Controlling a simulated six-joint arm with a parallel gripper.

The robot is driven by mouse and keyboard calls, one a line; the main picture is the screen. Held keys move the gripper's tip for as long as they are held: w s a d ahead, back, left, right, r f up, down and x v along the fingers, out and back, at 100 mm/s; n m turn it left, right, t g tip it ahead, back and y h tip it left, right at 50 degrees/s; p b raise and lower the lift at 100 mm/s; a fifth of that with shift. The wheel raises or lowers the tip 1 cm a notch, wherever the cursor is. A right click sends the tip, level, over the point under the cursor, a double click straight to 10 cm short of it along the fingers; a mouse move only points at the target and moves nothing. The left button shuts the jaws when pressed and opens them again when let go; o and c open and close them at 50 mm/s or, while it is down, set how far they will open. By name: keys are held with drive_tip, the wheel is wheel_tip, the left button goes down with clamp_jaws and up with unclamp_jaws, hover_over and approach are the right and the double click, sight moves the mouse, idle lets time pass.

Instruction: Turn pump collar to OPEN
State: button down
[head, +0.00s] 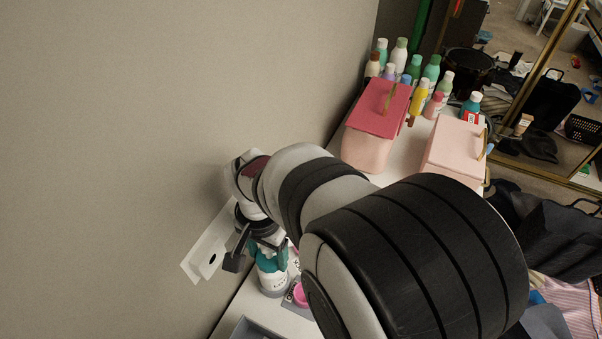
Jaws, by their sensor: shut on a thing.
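A pale pump bottle (272,283) with printed dark text stands upright on the white surface at the lower middle of the head view. Its teal collar (268,262) is at the top. My gripper (258,254) is over the bottle and shut on the teal collar. A dark finger shows on the collar's left side. The gripper and wrist hide the pump top and part of the collar, so I cannot read the collar's position.
A white plate (195,264) with a black spot is left of the gripper by the wall. A pink round item (301,296) is close right of the bottle. A grey tray (247,328) is in front. Pink boxes (367,150) and several bottles stand farther back.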

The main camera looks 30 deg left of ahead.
drive_tip(key=shift+c, duration=0.4)
unclamp_jaws()
wheel_tip(320, 180, up, 16)
drive_tip(key=shift+f, duration=0.15)
drive_tip(key=shift+c, duration=0.4)
drive_tip(key=w+n, duration=0.2)
drive_tip(key=w, duration=0.1)
drive_tip(key=w+f+n+g+h, duration=0.1)
drive_tip(key=w+n, duration=0.2)
drive_tip(key=w+n+h, duration=0.1)
drive_tip(key=w+n, duration=0.1)
drive_tip(key=n, duration=0.1)
drive_tip(key=shift+w+d+f+g, duration=0.2)
drive_tip(key=shift+w+d+g, duration=0.2)
drive_tip(key=c, duration=1.2)
drive_tip(key=shift+w+d+f+n, duration=0.15)
drive_tip(key=shift+w+n, duration=0.1)
drive_tip(key=shift+n, duration=0.15)
clamp_jaws()
drive_tip(key=x, duration=1)
